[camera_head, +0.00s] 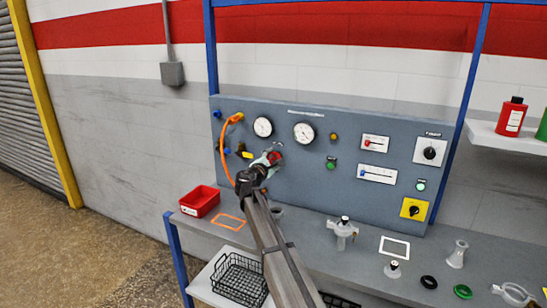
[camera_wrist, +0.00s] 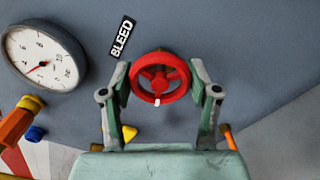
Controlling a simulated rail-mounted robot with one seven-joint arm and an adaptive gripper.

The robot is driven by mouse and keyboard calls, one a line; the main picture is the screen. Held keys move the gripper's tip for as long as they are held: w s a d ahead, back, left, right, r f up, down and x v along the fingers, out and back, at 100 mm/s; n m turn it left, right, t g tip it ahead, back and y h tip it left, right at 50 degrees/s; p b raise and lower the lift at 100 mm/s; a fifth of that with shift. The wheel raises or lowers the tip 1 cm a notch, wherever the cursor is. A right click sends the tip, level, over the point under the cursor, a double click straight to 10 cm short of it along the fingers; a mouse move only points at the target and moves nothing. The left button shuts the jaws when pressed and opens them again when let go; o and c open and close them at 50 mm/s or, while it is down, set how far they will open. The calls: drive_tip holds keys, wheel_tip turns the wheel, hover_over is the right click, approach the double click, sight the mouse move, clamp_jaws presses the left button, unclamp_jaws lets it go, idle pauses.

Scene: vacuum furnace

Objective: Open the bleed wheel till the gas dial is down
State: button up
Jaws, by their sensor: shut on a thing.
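The red bleed wheel (camera_wrist: 160,77) is on the grey panel, with a BLEED label (camera_wrist: 122,38) beside it. A small white mark shows at the wheel's lower rim in the wrist view. My gripper (camera_wrist: 158,80) has one finger on each side of the wheel and is shut on it. In the head view my gripper (camera_head: 270,161) covers part of the wheel (camera_head: 275,156). A round white dial (camera_wrist: 42,55) with a red needle is left of the label in the wrist view. The head view shows two dials, a smaller one (camera_head: 263,127) and a larger one (camera_head: 304,132); their readings are too small to tell.
An orange hose (camera_head: 227,150) loops beside my gripper on the left. A red bin (camera_head: 199,201), a black wire basket (camera_head: 240,279) and a clamp-like fitting (camera_head: 343,230) are below the panel. A yellow switch plate (camera_head: 414,209) is at the panel's right.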

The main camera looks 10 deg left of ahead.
drive_tip(key=n+p, duration=0.2)
drive_tip(key=n, duration=0.1)
drive_tip(key=n+p, duration=0.1)
drive_tip(key=n, duration=0.1)
drive_tip(key=shift+w+r, duration=0.1)
drive_tip(key=shift+r, duration=0.15)
drive_tip(key=shift+n+p, duration=0.4)
drive_tip(key=shift+n, duration=0.3)
drive_tip(key=shift+f, duration=0.1)
drive_tip(key=o, duration=1.2)
drive_tip(key=shift+f, duration=0.1)
drive_tip(key=v, duration=1.2)
